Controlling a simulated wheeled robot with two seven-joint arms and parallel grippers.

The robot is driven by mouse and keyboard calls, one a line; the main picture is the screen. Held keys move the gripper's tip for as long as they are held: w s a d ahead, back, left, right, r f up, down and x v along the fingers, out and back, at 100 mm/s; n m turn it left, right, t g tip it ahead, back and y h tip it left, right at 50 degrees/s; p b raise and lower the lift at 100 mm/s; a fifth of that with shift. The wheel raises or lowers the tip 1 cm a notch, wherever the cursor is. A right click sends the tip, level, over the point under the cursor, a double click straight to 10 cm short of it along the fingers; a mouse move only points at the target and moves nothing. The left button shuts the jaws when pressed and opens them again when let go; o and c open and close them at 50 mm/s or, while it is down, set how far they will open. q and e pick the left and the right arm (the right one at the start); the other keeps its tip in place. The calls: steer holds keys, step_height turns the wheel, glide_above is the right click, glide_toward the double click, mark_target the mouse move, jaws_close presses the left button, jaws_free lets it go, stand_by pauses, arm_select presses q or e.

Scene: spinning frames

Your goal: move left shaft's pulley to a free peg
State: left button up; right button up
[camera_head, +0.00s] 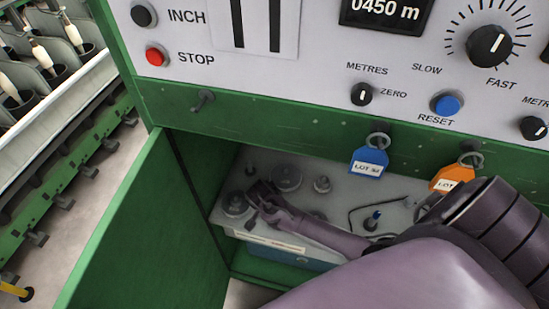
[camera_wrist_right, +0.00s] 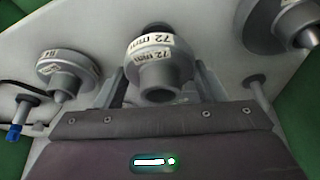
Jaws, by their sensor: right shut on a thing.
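My right gripper (camera_head: 260,202) reaches into the open compartment under the panel. In the right wrist view its fingers stand on both sides of a grey pulley (camera_wrist_right: 158,68) with a "72 mm" label and are shut on it. The right wrist view also shows a labelled pulley at left (camera_wrist_right: 66,72) and another at top right (camera_wrist_right: 285,26). A bare peg (camera_wrist_right: 256,88) stands right of the gripper. My left gripper is out of view.
A green door (camera_head: 140,235) stands open left of the compartment. Blue (camera_head: 369,161) and orange (camera_head: 453,177) lot tags hang above the opening.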

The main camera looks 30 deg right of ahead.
steer(key=shift+f, duration=0.2)
stand_by(0.4)
steer(key=shift+f+b, duration=0.75)
steer(key=shift+f, duration=0.15)
steer(key=shift+f, duration=0.1)
steer(key=o, duration=1.4)
step_height(320, 180, up, 10)
steer(key=p, duration=1)
steer(key=shift+p, duration=0.3)
